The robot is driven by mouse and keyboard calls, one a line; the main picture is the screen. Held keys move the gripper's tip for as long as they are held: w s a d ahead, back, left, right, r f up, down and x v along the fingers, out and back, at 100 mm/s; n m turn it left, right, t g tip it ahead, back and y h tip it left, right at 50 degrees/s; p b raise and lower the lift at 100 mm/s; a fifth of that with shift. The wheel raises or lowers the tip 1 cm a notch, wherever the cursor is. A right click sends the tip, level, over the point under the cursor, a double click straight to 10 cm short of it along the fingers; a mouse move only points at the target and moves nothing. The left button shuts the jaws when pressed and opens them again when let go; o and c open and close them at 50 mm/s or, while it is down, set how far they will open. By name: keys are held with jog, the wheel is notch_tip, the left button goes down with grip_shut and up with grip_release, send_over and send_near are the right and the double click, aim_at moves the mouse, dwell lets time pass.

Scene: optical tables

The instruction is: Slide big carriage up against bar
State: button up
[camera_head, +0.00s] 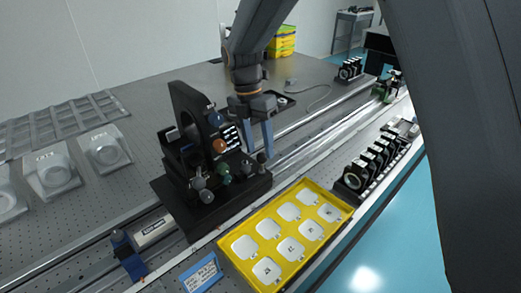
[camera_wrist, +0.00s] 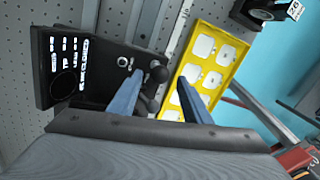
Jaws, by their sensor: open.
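The big carriage (camera_head: 215,195) is a large black stage with an upright ring mount and several knobs, sitting on the rail. Its black base plate also shows in the wrist view (camera_wrist: 108,68). A short pale bar with dark lettering (camera_head: 154,228) lies on the rail at the carriage's left, close to its base; I cannot tell whether they touch. My gripper (camera_head: 258,148) is open, its two blue fingers pointing down over the carriage's right side. In the wrist view the fingers (camera_wrist: 160,80) stand apart with dark knobs of the carriage between or just below them.
A yellow tray (camera_head: 227,254) of white pieces lies in front of the carriage. A blue clamp (camera_head: 128,256) stands left of the bar, and a blue label (camera_head: 201,274) lies nearby. A row of black mounts (camera_head: 352,180) stands at right. The rail (camera_head: 320,142) right of the carriage looks clear.

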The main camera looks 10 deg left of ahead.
jog(key=shift+s+d+f, duration=0.1)
jog(key=shift+d+f, duration=0.1)
jog(key=shift+f, duration=0.95)
grip_shut()
jog(key=shift+s+a+p, duration=0.45)
jog(key=shift+p, duration=0.05)
grip_release()
jog(key=shift+r, duration=0.1)
notch_tip(320, 180, up, 8)
jog(key=a+b, duration=0.1)
jog(key=b, duration=0.1)
jog(key=shift+w+f, duration=0.2)
jog(key=shift+w, duration=0.2)
jog(key=shift+a, duration=0.1)
